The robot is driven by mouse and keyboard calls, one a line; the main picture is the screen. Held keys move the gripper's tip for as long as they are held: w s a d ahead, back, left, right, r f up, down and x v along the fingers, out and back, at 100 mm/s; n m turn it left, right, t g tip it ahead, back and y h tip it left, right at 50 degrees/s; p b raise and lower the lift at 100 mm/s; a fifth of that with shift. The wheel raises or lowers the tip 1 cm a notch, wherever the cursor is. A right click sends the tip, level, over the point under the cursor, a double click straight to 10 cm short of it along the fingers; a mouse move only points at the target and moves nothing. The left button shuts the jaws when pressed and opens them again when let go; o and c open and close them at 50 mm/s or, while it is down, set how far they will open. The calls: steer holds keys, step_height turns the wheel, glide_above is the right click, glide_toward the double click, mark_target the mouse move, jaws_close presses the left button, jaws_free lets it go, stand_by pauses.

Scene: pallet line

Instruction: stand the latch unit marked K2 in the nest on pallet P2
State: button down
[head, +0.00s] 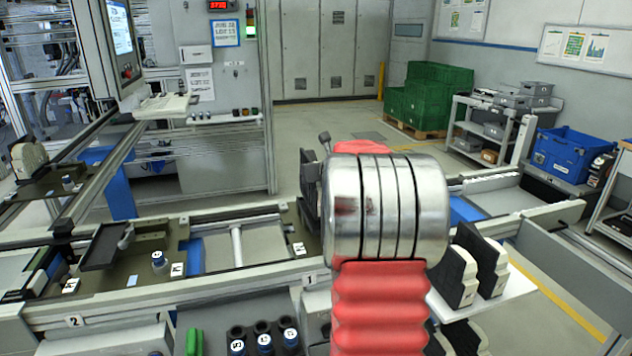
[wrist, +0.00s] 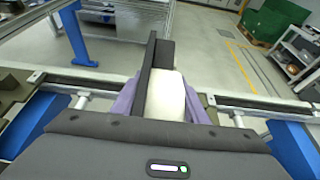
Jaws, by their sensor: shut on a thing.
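In the wrist view my gripper (wrist: 163,103) has purple fingers on both sides of a white block with a tall dark plate, a latch unit (wrist: 166,92). It is shut on this unit, and no K2 mark is visible on it. In the head view my arm hides most of the gripper and the held unit. An olive pallet (head: 150,245) with a dark tray-like recess lies on the line at left, behind the number 2 plate (head: 74,321). Its own marking cannot be read. The wrist view shows the held unit above the line, apart from that pallet.
More black-and-white latch units (head: 460,277) stand on a white shelf at right. Another pallet (head: 70,185) with a pale unit sits at far left. Several black cups (head: 263,337) stand at the front. A blue crate (head: 568,155) and green crates (head: 430,95) are farther back.

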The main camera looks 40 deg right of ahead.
steer(key=shift+f, duration=0.1)
steer(key=shift+f, duration=1.75)
steer(key=c, duration=1.1)
jaws_free()
steer(key=shift+v, duration=6)
